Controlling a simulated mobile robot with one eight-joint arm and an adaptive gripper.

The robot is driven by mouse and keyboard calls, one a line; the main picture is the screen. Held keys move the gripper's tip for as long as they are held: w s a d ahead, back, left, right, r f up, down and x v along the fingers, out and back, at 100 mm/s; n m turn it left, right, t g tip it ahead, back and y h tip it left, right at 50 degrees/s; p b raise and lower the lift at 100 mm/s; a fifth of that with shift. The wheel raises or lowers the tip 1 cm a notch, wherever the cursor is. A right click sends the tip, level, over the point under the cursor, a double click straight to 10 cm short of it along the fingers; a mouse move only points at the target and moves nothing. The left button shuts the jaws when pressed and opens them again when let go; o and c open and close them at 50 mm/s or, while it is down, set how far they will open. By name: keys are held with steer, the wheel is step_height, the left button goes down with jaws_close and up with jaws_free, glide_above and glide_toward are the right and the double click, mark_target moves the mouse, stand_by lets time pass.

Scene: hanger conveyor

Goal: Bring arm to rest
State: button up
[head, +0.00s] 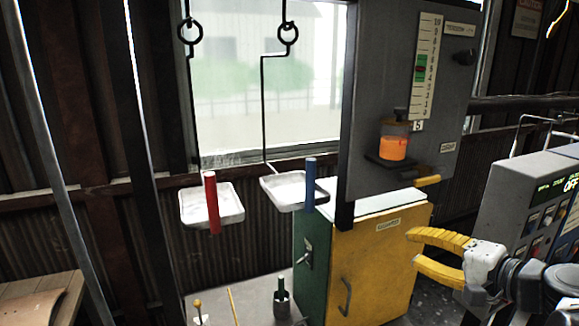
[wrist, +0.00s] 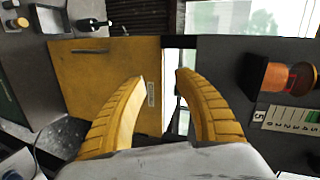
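My gripper (head: 412,250) has two yellow ribbed fingers and is at the right of the head view, in front of the yellow cabinet (head: 370,270). In the wrist view, my gripper's fingers (wrist: 161,75) are spread with a clear gap between them. The gripper is open and nothing is held. The cabinet door (wrist: 90,90) shows behind the fingers in the wrist view.
Two white trays, left (head: 226,215) and right (head: 275,192), hang from hooks by the window. A red bar (head: 211,200) and a blue bar (head: 310,185) stand at them. A grey panel (head: 400,60) holds an orange jar (head: 393,147). A control console (head: 530,220) stands at right.

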steer(key=s+a+f+n+g+h+b, duration=0.1)
steer(key=s+a+f+n+g+b, duration=0.2)
steer(key=f, duration=0.4)
steer(key=s+a+f+n+g+b, duration=0.1)
steer(key=s+a+f+b, duration=0.15)
steer(key=a+f, duration=0.4)
steer(key=s+f+n+g+h+b, duration=0.2)
steer(key=s+f+n+h+b, duration=0.3)
steer(key=f, duration=0.8)
steer(key=s+n+b, duration=0.2)
steer(key=s+b, duration=0.1)
steer(key=shift+s, duration=0.2)
steer(key=shift+d, duration=0.1)
